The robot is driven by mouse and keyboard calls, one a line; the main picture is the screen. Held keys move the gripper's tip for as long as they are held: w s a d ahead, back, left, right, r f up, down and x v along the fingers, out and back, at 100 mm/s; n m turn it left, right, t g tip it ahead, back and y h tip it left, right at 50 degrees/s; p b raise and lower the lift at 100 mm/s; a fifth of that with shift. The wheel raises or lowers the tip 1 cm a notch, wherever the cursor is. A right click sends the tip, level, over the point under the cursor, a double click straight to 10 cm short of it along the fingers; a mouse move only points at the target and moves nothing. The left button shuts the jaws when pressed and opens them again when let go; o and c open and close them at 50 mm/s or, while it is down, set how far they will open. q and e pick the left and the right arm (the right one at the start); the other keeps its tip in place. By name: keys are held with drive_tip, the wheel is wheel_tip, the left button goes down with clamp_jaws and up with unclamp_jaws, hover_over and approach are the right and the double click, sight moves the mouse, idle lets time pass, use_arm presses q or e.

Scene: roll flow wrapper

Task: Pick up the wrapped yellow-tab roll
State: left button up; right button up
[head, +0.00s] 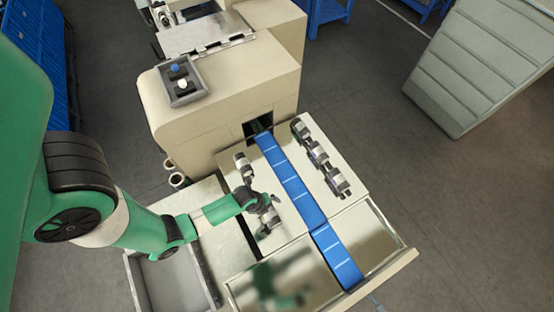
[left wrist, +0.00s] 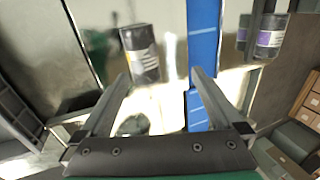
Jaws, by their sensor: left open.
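My left gripper (head: 268,203) is open, low over the bright metal plate left of the blue conveyor. One wrapped roll (head: 270,221), dark with a pale label, lies right by its fingers in the head view, partly hidden by them. Another roll (head: 243,167) lies farther back on the same side. In the left wrist view, a dark roll with a pale label (left wrist: 141,52) is just beyond the open fingertips (left wrist: 160,78), nearer the left one, with nothing between the fingers gripped. My right gripper is not in view.
The blue conveyor (head: 289,180) runs from the beige machine (head: 225,95) towards the front. Several wrapped rolls (head: 317,154) lie in a row right of it; purple labels show in the left wrist view (left wrist: 271,38). A grey bin (head: 170,285) stands at the front left.

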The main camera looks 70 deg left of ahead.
sight(268, 214)
use_arm(q)
drive_tip(key=shift+n, duration=0.3)
drive_tip(key=f+b, duration=0.2)
drive_tip(key=s+f+b, duration=0.1)
drive_tip(key=f+b, duration=0.1)
drive_tip(key=f, duration=0.1)
drive_tip(key=f+b, duration=0.2)
drive_tip(key=shift+s+d+f, duration=0.2)
drive_tip(key=shift+s+d, duration=0.15)
drive_tip(key=shift+w+f, duration=0.1)
drive_tip(key=shift+f, duration=0.05)
drive_tip(key=b+x, duration=0.3)
drive_tip(key=shift+w+f+b, duration=0.15)
drive_tip(key=shift+f+b, duration=0.05)
drive_tip(key=shift+b, duration=0.1)
drive_tip(key=shift+x, duration=0.75)
clamp_jaws()
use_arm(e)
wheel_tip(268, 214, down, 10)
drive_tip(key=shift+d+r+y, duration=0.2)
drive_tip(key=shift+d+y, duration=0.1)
use_arm(q)
drive_tip(key=shift+r, duration=0.15)
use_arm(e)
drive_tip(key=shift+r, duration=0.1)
